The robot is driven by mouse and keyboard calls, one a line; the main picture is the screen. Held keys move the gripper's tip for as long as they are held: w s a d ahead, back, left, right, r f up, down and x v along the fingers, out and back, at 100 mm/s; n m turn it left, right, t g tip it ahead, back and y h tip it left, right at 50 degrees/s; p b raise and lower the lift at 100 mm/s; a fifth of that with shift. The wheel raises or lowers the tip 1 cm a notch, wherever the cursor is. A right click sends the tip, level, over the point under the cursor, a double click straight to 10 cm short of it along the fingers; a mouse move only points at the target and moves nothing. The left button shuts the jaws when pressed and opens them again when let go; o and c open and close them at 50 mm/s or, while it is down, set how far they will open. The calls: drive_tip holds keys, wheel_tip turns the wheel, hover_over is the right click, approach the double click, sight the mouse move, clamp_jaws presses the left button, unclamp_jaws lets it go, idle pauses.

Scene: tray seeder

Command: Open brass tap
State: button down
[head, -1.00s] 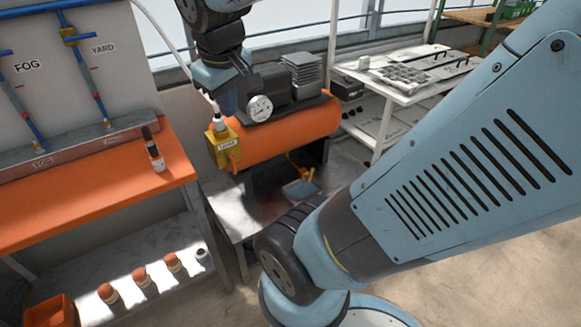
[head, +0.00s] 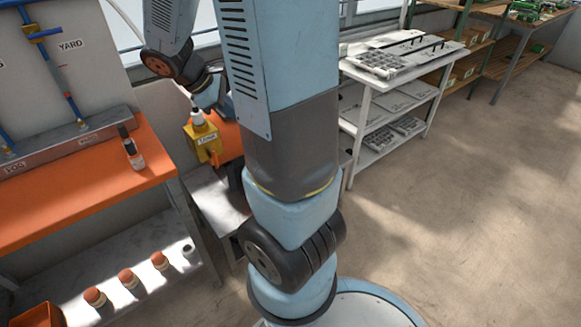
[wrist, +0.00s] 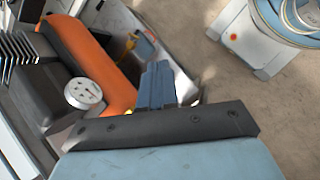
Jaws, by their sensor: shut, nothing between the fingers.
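In the wrist view, a small brass-yellow fitting (wrist: 130,42), which looks like the tap, sits at the side of the orange compressor tank (wrist: 95,55), beside a blue-grey pan (wrist: 145,42). Its handle is too small to make out. My gripper (wrist: 158,72) has its blue-grey fingers shut and empty. It is apart from the fitting, which lies beyond and to the left of the fingertips in the picture.
An orange bench (head: 90,185) with a dark-capped bottle (head: 132,152) is at left, below the pipe panel. A white shelf rack (head: 385,90) stands behind. The floor (head: 450,200) at right is clear.

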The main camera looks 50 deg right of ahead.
drive_tip(key=w+d+f+n+g+h, duration=0.1)
drive_tip(key=w+d+f+n+h, duration=0.2)
drive_tip(key=d+f+n, duration=0.45)
drive_tip(key=w+d+f+n+g+h, duration=0.1)
drive_tip(key=w+d+f+n+h, duration=0.3)
drive_tip(key=f, duration=0.7)
drive_tip(key=s+d+f+n+t+h, duration=0.1)
drive_tip(key=d+f+n+t, duration=0.1)
drive_tip(key=f+n, duration=0.6)
drive_tip(key=s+d+f+n+t, duration=0.2)
drive_tip(key=f+n, duration=0.5)
drive_tip(key=f, duration=0.6)
drive_tip(key=shift+s+d+f+n+t+h, duration=0.3)
drive_tip(key=shift+d+n+h, duration=0.1)
drive_tip(key=shift+d, duration=0.15)
drive_tip(key=w+x, duration=0.3)
drive_tip(key=x, duration=1)
